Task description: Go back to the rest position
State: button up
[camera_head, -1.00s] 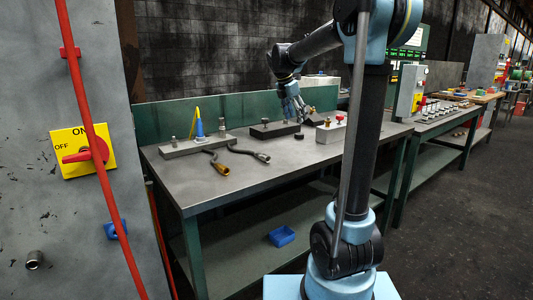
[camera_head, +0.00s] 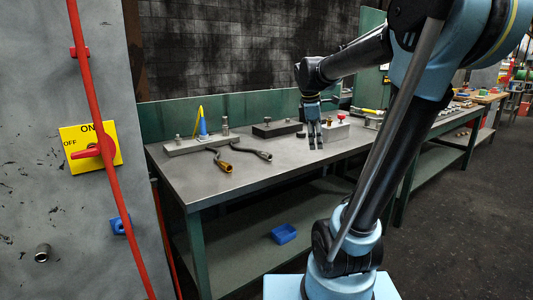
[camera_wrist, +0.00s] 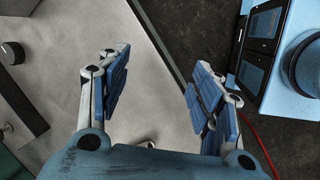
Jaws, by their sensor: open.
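My gripper (camera_head: 314,143) hangs above the right part of the workbench (camera_head: 225,187) in the head view, fingers pointing down. In the wrist view its two blue-padded fingers (camera_wrist: 160,92) stand wide apart with nothing between them. Below them lie the bench top, its edge and the dark floor. A light block with a red knob (camera_head: 336,131) stands just behind and right of the gripper, partly covered by it. I cannot tell whether they touch.
A black block (camera_head: 277,129) and a grey bar with a blue-yellow piece (camera_head: 202,138) stand at the back of the bench. A blue bin (camera_head: 284,234) sits on the lower shelf. A grey cabinet with a yellow switch (camera_head: 90,147) stands left.

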jog(key=s+f+m+y, duration=0.2)
jog(key=s+f+m, duration=1.3)
jog(key=s+f, duration=0.4)
jog(key=s, duration=0.4)
jog(key=shift+s+d+f+m, duration=0.15)
jog(key=shift+d+f+m, duration=0.1)
jog(key=shift+d+m, duration=0.05)
